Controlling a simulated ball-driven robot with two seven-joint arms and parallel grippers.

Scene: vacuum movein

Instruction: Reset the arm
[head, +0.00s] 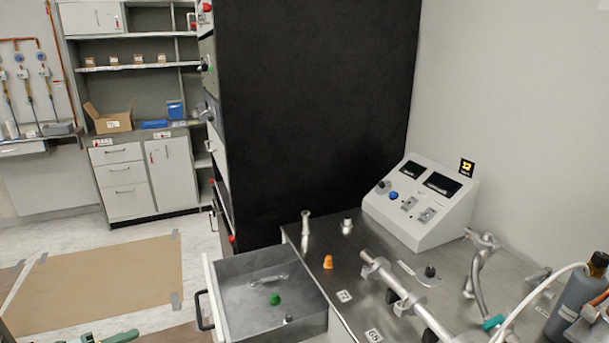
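Neither of my grippers can be made out in the head view, and no arm of mine is clearly visible. The steel bench (345,268) stands at the lower right with metal vacuum tubing (398,290) along it. A drawer (243,296) is pulled open at the bench's left end. A green knob-like piece (275,299) and a small metal piece (288,319) lie in it. An orange piece (328,262) stands on the bench top.
A grey control box (420,203) sits at the bench's back. A tall black cabinet (315,110) rises behind the drawer. A bottle (578,300) stands at the right edge. Green hardware (122,337) is cut off at the bottom left.

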